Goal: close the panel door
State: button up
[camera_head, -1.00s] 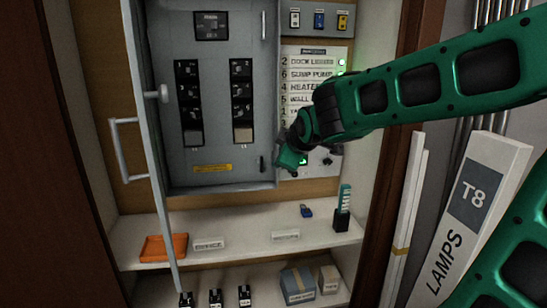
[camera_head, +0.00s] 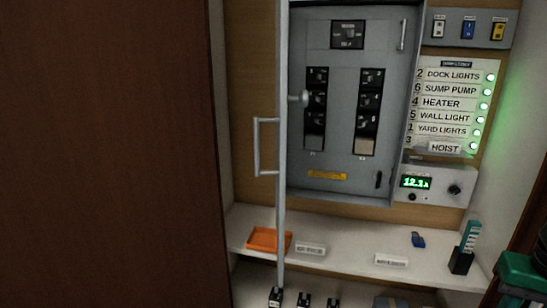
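The grey panel door (camera_head: 282,210) stands open and shows nearly edge-on as a tall narrow strip at the left side of the panel. A pale bar handle (camera_head: 257,147) projects from its left face, and a small round knob (camera_head: 302,98) shows on its other side. The grey breaker panel (camera_head: 343,120) is uncovered, with two columns of dark breakers, a main breaker on top and a yellow label low down. My gripper is out of view; only a green piece of my arm shows at the lower right edge.
A shelf (camera_head: 345,250) below holds an orange tray (camera_head: 268,240), small labels, a blue item (camera_head: 418,240) and a dark holder (camera_head: 461,262). A circuit list (camera_head: 447,105) with green lights and a meter (camera_head: 430,185) are right of the panel. A dark wooden surface (camera_head: 100,150) fills the left.

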aim_at(282, 98)
jog(key=z, duration=0.5)
jog(key=k, duration=1.4)
jog(key=u, duration=1.2)
jog(key=i, duration=1.05)
jog(key=z, duration=0.05)
